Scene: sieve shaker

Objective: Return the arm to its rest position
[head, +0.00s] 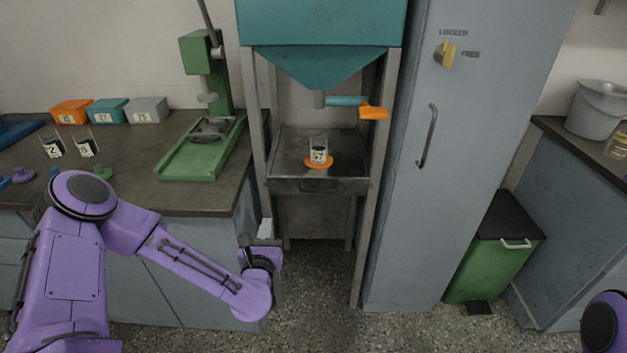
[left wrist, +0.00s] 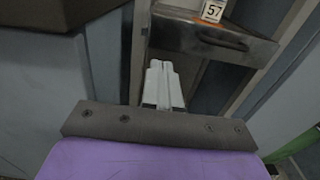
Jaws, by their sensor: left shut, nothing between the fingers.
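My left arm comes in from the left in the head view, bent at the elbow in front of the bench. Its gripper (head: 266,229) points away from me, in front of the lower left leg of the hopper stand. In the left wrist view the two pale fingers (left wrist: 163,84) lie together, shut, with nothing between them. They are apart from the stand's drawer front. Of my right arm only a purple part shows at the lower right edge of the head view; its gripper is out of view.
The teal hopper (head: 325,65) stands over a shelf (head: 287,165) holding a labelled glass (head: 318,149) on an orange disc. The bench (head: 130,175) is left, the grey cabinet (head: 400,230) right, with a green bin (head: 482,265) beyond. Speckled floor lies clear in front.

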